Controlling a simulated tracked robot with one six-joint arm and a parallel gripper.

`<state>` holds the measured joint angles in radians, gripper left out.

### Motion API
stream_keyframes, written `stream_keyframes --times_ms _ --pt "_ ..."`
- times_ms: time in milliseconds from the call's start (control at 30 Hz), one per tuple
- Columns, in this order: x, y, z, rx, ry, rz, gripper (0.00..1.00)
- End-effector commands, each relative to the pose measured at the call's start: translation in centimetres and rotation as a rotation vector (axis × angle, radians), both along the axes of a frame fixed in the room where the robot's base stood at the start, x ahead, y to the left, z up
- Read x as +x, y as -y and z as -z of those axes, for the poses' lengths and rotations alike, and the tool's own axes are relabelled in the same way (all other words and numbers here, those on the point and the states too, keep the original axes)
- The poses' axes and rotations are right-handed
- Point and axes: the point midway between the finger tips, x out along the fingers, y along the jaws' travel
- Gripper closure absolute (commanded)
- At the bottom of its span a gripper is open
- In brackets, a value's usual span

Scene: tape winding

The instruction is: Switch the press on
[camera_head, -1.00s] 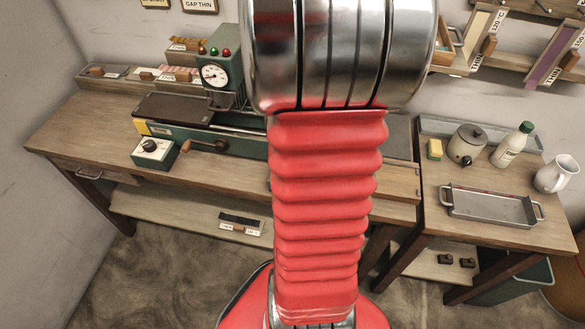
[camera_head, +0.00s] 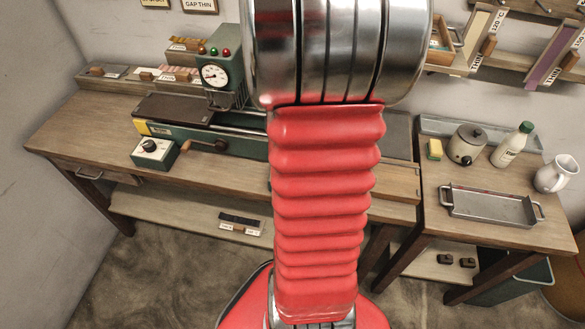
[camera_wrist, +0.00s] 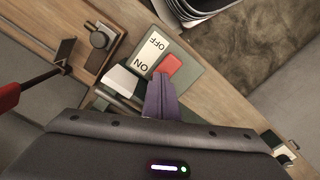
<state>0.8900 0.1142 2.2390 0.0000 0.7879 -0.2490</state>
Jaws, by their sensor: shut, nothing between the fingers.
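In the wrist view a switch has a white label (camera_wrist: 152,57) reading ON and OFF. A red switch piece (camera_wrist: 172,66) sits beside the label on a grey-green plate (camera_wrist: 192,86). My gripper (camera_wrist: 158,78) is shut and empty, its purple fingers ending close to the red piece on the ON side. I cannot tell whether they touch it. In the head view my arm hides the gripper and the switch. A green machine (camera_head: 232,75) with a round gauge and small red and green lamps stands on the bench; I cannot tell whether it is the press.
A control box with a black knob (camera_head: 153,149) and a crank handle (camera_head: 207,146) sit at the front of the wooden bench (camera_head: 80,133). On the right table are a metal tray (camera_head: 487,207), a lidded pot (camera_head: 466,147), a bottle (camera_head: 512,145) and a white jug (camera_head: 556,175).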

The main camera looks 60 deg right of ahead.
Motion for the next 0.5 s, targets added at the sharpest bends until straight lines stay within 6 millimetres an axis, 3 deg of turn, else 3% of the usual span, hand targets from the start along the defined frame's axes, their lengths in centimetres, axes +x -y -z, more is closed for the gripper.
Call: stream_keyframes --times_ms 500 --pt "0.0 0.0 -2.7 0.000 0.000 0.000 1.00"
